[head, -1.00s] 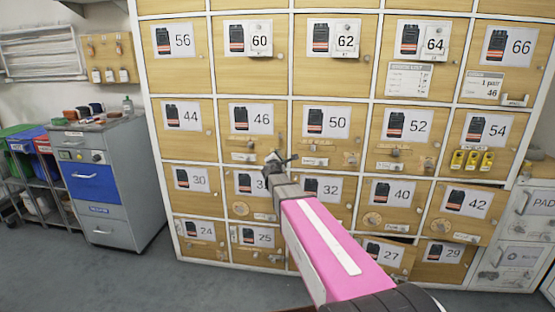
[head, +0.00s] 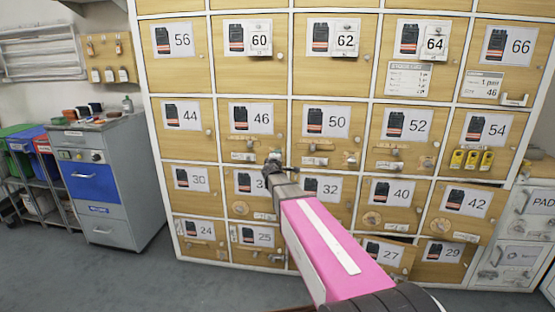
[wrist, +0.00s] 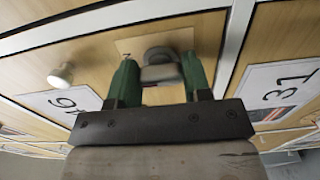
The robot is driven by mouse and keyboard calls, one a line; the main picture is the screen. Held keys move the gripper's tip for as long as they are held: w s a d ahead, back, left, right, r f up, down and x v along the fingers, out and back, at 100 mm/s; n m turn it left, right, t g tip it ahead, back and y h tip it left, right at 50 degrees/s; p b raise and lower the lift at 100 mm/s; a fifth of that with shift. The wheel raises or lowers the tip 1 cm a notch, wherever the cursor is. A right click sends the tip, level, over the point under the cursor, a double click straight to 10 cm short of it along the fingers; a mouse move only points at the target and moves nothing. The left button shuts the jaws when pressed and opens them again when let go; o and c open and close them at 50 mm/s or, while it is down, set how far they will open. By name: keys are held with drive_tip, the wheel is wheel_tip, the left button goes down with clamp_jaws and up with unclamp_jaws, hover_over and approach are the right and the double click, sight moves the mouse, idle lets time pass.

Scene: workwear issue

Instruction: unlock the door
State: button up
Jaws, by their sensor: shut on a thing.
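The wooden locker door marked 46 (head: 260,140) is in the middle of the locker wall in the head view and looks shut. My gripper (head: 274,163) is at its lower right part. In the wrist view my gripper (wrist: 160,85) has its green fingers on both sides of a grey metal piece (wrist: 160,72) and is shut on it. This piece sits at a pale plate (wrist: 125,46) on the door; I cannot tell if it is a key or a turn knob. A round pale knob (wrist: 60,75) is on the same door. My gripper hides the lock in the head view.
Door 27 (head: 390,250) appears slightly ajar. A grey cabinet with a blue drawer (head: 95,188) stands to the left. The floor (head: 125,275) in front is clear.

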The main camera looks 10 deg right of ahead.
idle(0.4)
drive_tip(key=o, duration=0.9)
drive_tip(key=shift+s, duration=0.1)
drive_tip(key=v, duration=1)
drive_tip(key=shift+s+a, duration=0.1)
drive_tip(key=shift+s, duration=0.25)
